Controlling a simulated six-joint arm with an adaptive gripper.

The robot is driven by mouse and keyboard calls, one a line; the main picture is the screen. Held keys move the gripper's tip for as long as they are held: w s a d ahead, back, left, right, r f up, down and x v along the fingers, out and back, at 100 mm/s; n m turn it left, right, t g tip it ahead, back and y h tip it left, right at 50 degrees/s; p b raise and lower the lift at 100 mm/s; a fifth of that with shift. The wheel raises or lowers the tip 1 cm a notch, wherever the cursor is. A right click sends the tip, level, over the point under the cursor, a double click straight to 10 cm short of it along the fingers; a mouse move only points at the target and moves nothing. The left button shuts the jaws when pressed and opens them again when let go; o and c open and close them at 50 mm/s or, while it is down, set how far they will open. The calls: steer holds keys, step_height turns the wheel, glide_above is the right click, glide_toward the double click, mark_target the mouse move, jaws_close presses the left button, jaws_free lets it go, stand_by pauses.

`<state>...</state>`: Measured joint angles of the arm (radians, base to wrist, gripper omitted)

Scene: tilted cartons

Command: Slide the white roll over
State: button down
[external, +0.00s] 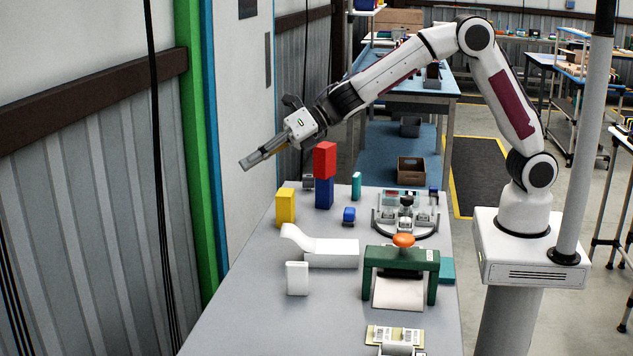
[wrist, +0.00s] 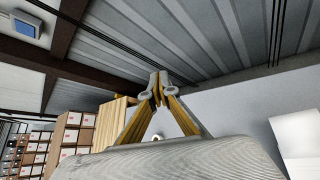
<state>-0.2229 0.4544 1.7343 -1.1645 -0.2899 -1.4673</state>
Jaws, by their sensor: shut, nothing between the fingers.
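A white piece with a curved, raised left end (external: 325,252) lies on the grey table in the external view. A small upright white block (external: 297,278) stands in front of it. I cannot tell for sure which of the two is the white roll. My gripper (external: 245,163) is high above the table's left edge, well above and to the left of both, pointing left and slightly down. Its fingers are shut and empty. In the wrist view the closed fingertips (wrist: 158,88) point toward the ribbed wall, and neither white piece can be made out with certainty.
On the table (external: 240,315) stand a yellow block (external: 285,207), a red block (external: 325,159) on a blue block (external: 324,193), and a green frame (external: 400,258) with an orange knob. A white fixture (external: 405,215) sits behind the frame. The front left of the table is clear.

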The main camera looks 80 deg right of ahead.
steer(key=a+f+n+g+y, duration=0.2)
steer(key=a+f+n+y, duration=0.1)
steer(key=a+f+n, duration=0.4)
steer(key=s+a+f+n+g, duration=0.3)
steer(key=a+f+n, duration=0.1)
steer(key=f, duration=0.3)
steer(key=s+a+f+n+g+y, duration=0.1)
steer(key=s+a+f+n+g, duration=0.2)
steer(key=f, duration=0.4)
steer(key=s+a+f+n+g+y, duration=0.1)
steer(key=s+a+f+n+g, duration=0.1)
steer(key=s+a+f+n, duration=0.3)
steer(key=shift+s+a+f+n+g, duration=0.1)
steer(key=shift+a+f+n+g, duration=0.1)
steer(key=shift+f, duration=0.3)
steer(key=shift+s+a+f+n+g, duration=0.1)
steer(key=shift+a+f+g, duration=0.1)
steer(key=shift+f, duration=0.3)
steer(key=a, duration=1.2)
steer(key=shift+f, duration=0.8)
steer(key=shift+d+f, duration=0.15)
